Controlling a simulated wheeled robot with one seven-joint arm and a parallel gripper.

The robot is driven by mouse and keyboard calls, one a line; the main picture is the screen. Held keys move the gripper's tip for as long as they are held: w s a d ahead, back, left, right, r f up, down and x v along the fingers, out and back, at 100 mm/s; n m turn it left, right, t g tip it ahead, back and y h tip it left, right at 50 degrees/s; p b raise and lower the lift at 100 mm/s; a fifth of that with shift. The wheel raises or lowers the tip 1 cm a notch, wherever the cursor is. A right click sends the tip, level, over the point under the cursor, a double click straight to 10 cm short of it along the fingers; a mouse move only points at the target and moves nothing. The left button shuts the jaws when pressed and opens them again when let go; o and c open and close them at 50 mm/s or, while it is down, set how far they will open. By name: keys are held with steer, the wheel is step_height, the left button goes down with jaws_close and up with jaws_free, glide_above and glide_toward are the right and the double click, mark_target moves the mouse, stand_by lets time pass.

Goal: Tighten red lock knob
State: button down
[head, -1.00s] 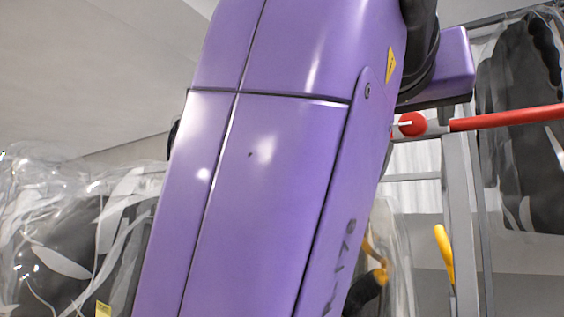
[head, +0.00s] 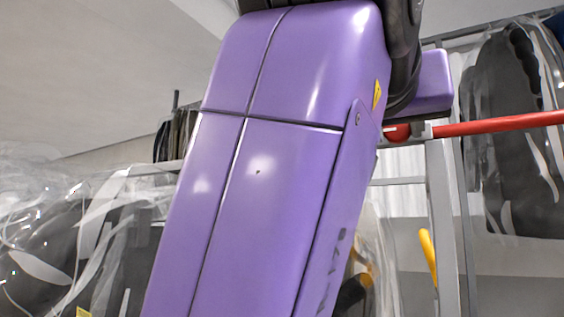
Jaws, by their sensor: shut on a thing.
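The red lock knob (head: 397,132) shows at the right of my purple arm, at the left end of a red rail (head: 500,124). A grey fitting on top of the upright post (head: 441,220) lies between knob and rail. My arm hides the knob's left side, and a purple block of my arm (head: 433,84) sits just above it. My gripper's fingers do not show; my own arm fills the middle of the view. I cannot tell whether anything touches the knob.
Plastic-wrapped dark garments stand at the left (head: 60,240) and hang at the right (head: 512,130). A yellow handle (head: 428,256) is beside the post. A dark rack with hung items (head: 175,135) shows behind my arm. A pale ceiling is above.

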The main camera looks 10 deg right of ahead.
steer(key=shift+m, duration=0.3)
steer(key=m, duration=0.4)
steer(key=shift+b, duration=0.4)
steer(key=m, duration=0.4)
steer(key=shift+a, duration=0.1)
steer(key=m, duration=0.5)
steer(key=shift+b, duration=0.35)
steer(key=m, duration=0.4)
steer(key=c, duration=1)
jaws_free()
steer(key=shift+r, duration=0.1)
